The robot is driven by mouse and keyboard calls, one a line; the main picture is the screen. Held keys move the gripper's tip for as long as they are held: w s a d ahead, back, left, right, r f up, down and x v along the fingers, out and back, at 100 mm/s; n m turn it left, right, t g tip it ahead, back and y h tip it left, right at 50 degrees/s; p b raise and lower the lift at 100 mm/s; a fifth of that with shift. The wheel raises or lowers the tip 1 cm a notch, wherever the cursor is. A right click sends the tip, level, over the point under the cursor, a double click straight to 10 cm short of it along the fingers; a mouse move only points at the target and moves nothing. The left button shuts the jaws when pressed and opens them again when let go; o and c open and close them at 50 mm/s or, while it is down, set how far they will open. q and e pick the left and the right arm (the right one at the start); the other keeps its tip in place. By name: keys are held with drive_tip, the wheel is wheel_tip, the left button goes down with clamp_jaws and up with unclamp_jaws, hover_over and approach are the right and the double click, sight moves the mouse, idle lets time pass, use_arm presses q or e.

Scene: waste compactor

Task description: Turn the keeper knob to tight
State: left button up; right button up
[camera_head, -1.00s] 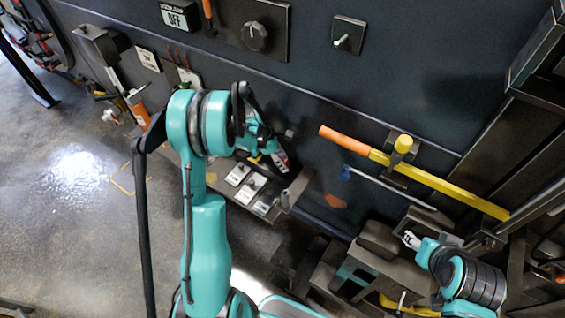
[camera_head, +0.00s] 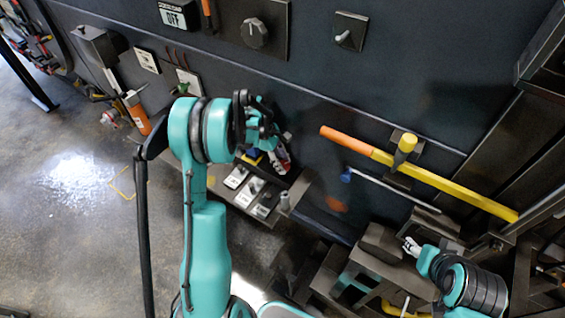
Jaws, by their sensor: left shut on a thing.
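My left gripper (camera_head: 281,158) is at the dark panel, just above a ledge, partly behind my own teal wrist. It is shut on a small dark part at the panel, which I take to be the keeper knob. That part is mostly hidden by the fingers, so its setting cannot be read. My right gripper (camera_head: 411,246) is at the lower right, beside a dark block and well away from the left one. Its fingers are too small to tell whether they are open.
A large round knob (camera_head: 254,33) and a small toggle switch (camera_head: 343,36) sit higher on the panel. A yellow bar with an orange end (camera_head: 440,183) runs across the panel at right. The ledge (camera_head: 262,216) with pale plates lies below my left gripper.

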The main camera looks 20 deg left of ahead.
use_arm(q)
drive_tip(key=o, duration=1.1)
drive_tip(key=shift+o, duration=0.2)
